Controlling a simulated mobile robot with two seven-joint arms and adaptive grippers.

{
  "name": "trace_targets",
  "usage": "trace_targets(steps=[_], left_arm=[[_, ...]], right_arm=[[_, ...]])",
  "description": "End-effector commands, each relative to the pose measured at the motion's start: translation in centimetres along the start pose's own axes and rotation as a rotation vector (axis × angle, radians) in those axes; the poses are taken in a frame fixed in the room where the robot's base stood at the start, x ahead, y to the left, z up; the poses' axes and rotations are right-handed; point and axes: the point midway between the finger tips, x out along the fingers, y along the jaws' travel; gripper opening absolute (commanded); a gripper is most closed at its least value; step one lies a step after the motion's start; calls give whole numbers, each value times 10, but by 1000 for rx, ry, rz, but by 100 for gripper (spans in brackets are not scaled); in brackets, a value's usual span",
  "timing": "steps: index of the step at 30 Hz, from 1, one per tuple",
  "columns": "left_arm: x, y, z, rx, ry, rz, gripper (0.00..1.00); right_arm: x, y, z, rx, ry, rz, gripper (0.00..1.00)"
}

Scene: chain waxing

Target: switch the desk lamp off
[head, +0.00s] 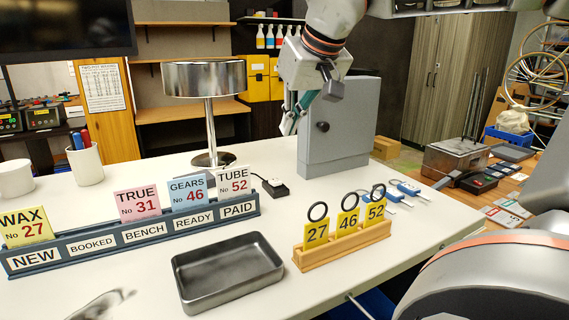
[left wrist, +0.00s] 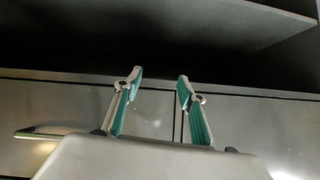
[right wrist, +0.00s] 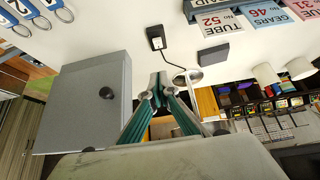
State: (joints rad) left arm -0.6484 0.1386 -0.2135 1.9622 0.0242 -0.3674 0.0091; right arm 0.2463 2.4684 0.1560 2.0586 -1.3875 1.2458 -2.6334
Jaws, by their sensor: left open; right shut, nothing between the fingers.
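The desk lamp has a wide metal drum shade (head: 204,78) on a thin post and a round base (head: 213,159), near the back of the white table. A small black switch box (head: 275,188) lies on the table to the right of the base. It also shows in the right wrist view (right wrist: 155,38), with a cord running to the lamp base (right wrist: 187,76). Whether the lamp is lit I cannot tell. My right gripper (head: 289,124) is shut and empty, above the table behind the switch box. My left gripper (left wrist: 160,82) is open and empty, before dark cabinet panels.
A grey cabinet (head: 341,127) with a black knob stands right beside my right gripper. In front are the blue card rack (head: 135,236), a metal tray (head: 228,272) and a yellow tag holder (head: 342,247).

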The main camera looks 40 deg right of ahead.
Motion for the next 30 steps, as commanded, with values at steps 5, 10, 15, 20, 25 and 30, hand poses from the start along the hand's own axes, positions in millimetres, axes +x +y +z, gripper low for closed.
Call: trace_targets(steps=[5,10,15,20,25,30], left_arm=[[1,0,4,0,-3,0,40],[4,1,13,2,-10,1,40],[7,1,18,8,-16,0,40],[9,-1,17,14,-10,-4,40],[12,-3,18,19,-8,-8,40],[12,-4,17,21,-5,-10,40]], right_arm=[[13,0,1,-1,-3,1,0],[43,0,2,-1,-6,2,0],[78,0,2,-1,-7,2,0],[107,0,2,-1,-5,1,0],[121,0,20,-2,-3,0,0],[128,0,28,-1,-2,0,0]])
